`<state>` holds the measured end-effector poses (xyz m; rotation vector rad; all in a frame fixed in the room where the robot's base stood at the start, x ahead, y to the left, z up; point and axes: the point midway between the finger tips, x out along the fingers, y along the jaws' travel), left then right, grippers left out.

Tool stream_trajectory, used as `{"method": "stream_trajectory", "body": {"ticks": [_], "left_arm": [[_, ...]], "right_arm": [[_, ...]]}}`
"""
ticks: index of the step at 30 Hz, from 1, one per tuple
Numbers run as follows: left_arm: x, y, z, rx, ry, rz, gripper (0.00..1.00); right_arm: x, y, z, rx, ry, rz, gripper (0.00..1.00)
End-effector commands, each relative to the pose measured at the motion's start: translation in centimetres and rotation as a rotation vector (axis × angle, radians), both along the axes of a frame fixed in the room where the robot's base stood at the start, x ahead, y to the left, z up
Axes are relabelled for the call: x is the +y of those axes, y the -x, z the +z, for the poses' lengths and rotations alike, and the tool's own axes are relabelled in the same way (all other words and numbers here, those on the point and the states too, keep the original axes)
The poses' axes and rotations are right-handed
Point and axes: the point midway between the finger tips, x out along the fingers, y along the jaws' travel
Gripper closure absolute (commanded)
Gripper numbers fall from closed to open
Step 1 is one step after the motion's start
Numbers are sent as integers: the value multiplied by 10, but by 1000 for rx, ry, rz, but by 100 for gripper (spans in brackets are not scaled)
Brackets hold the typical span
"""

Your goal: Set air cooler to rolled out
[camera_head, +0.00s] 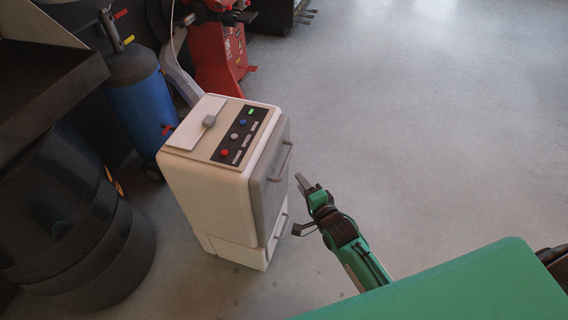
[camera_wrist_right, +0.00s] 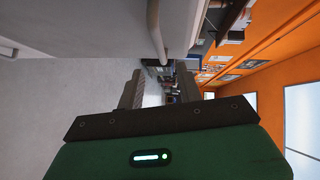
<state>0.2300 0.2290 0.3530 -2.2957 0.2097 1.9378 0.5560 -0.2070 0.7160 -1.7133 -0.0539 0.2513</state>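The air cooler (camera_head: 208,200) is a white upright cabinet left of centre in the head view. Its top has a dark panel with coloured buttons, and its grey front (camera_head: 268,178) has an upper handle (camera_head: 284,162) and a lower handle (camera_head: 279,231). My right gripper (camera_head: 301,208) is just right of the cooler's front, with its two fingers apart and empty. In the right wrist view the open fingers (camera_wrist_right: 159,92) show, with a pale handle bar (camera_wrist_right: 156,28) above them; no contact shows. My left gripper is not in view.
A dark barrel (camera_head: 75,225) stands left of the cooler. A blue gas cylinder (camera_head: 145,105) and a red machine (camera_head: 220,55) stand behind it. The grey floor (camera_head: 440,120) to the right is clear.

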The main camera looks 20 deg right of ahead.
Motion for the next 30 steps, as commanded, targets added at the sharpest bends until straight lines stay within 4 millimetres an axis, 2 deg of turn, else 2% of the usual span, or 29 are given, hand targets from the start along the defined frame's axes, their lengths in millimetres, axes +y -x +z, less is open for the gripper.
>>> {"method": "stream_trajectory", "body": {"ticks": [6,15,22,30], "left_arm": [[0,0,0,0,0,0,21],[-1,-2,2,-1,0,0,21],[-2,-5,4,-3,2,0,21],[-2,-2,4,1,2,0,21]], "right_arm": [[8,-40,-5,-1,0,0,64],[16,-88,-13,1,2,0,64],[20,-107,-16,1,1,1,64],[21,-110,-16,1,1,1,64]]}}
